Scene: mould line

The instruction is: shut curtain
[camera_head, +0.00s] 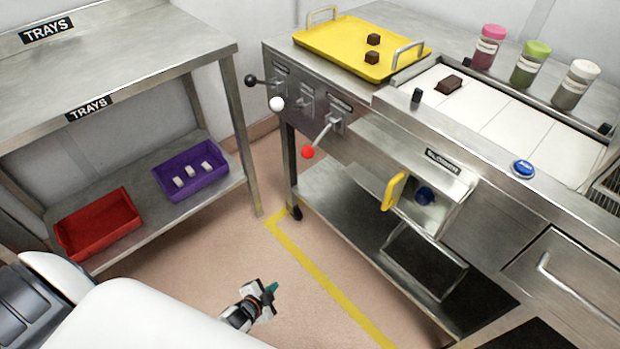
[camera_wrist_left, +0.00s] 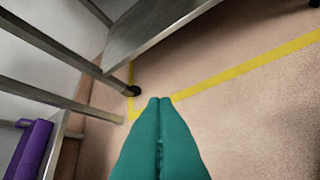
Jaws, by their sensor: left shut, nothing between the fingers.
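No hanging curtain shows in either view. The steel machine's front panel (camera_head: 310,100) carries three levers with small labels too blurred to read: one with a black knob (camera_head: 250,80), one with a white knob (camera_head: 277,103) and one with a red knob (camera_head: 308,152). The red-knobbed lever slants down and left. My left gripper (camera_head: 271,289) is low over the floor, left of the machine and well apart from the levers. Its teal fingers are together and empty in the left wrist view (camera_wrist_left: 160,100). My right gripper is out of view.
A yellow tray (camera_head: 325,38) with two brown pieces stands on the machine. At left, a steel table's lower shelf (camera_head: 150,215) holds red (camera_head: 125,225) and purple (camera_head: 165,175) trays. Floor between is clear.

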